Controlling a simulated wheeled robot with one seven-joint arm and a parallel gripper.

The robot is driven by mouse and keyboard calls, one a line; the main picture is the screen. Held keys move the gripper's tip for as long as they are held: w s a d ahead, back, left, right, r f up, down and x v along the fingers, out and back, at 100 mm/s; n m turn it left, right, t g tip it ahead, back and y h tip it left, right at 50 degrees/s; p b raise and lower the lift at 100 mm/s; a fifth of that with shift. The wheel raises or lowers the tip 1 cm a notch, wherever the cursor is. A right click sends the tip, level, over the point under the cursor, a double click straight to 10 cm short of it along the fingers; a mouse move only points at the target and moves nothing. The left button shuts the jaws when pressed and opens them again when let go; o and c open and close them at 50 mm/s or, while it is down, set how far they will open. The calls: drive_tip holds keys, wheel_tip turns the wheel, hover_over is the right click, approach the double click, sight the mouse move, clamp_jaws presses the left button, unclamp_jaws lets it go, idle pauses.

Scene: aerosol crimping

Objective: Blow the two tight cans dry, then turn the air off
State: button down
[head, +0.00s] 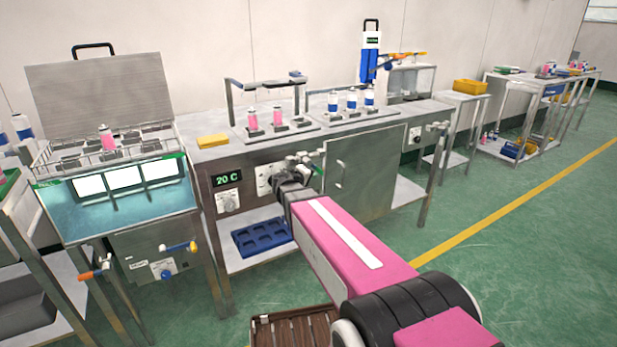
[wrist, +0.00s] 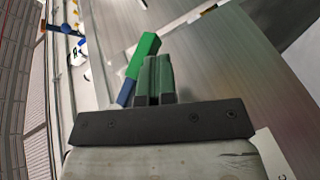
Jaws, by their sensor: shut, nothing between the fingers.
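My gripper (wrist: 153,78) shows in the wrist view with its dark green fingers together and nothing between them. A green and blue handle (wrist: 143,55) lies right behind the fingertips; I cannot tell if they touch it. In the head view my arm reaches the front panel of the steel bench, by a valve fitting (head: 310,158), and hides part of it. Two pink cans (head: 253,118) (head: 277,115) stand in a holder on the bench top. Several white and blue cans (head: 351,100) stand in another holder to their right. I cannot tell which cans are tight or wet.
A water bath (head: 125,207) with its lid up stands at the left, a pink can (head: 107,138) in its rack. A yellow block (head: 213,141) lies on the bench. A blue tray (head: 262,238) sits on the lower shelf. The green floor at right is clear.

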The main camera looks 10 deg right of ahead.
sight(318, 169)
drive_tip(key=t+h, duration=0.1)
drive_tip(key=d+n+h, duration=0.1)
drive_tip(key=d+t+h, duration=0.1)
drive_tip(key=shift+w+r+n+t+h, duration=0.3)
drive_tip(key=shift+w+r+n, duration=0.05)
drive_tip(key=shift+r+n, duration=0.05)
drive_tip(key=shift+w+d+r+n+t+h, duration=0.1)
drive_tip(key=shift+d+r+n+t+h, duration=0.15)
drive_tip(key=shift+t, duration=0.25)
drive_tip(key=shift+d+r+n+t+h, duration=0.15)
drive_tip(key=shift+n+t+h, duration=0.15)
drive_tip(key=shift+t, duration=0.2)
drive_tip(key=shift+w+d+r+n+t+h, duration=0.15)
drive_tip(key=shift+r+n+t+h, duration=0.1)
drive_tip(key=shift+n+t, duration=0.2)
drive_tip(key=shift+s+d+r+n+t+h, duration=0.1)
drive_tip(key=shift+r+n+t, duration=0.15)
drive_tip(key=shift+t, duration=0.2)
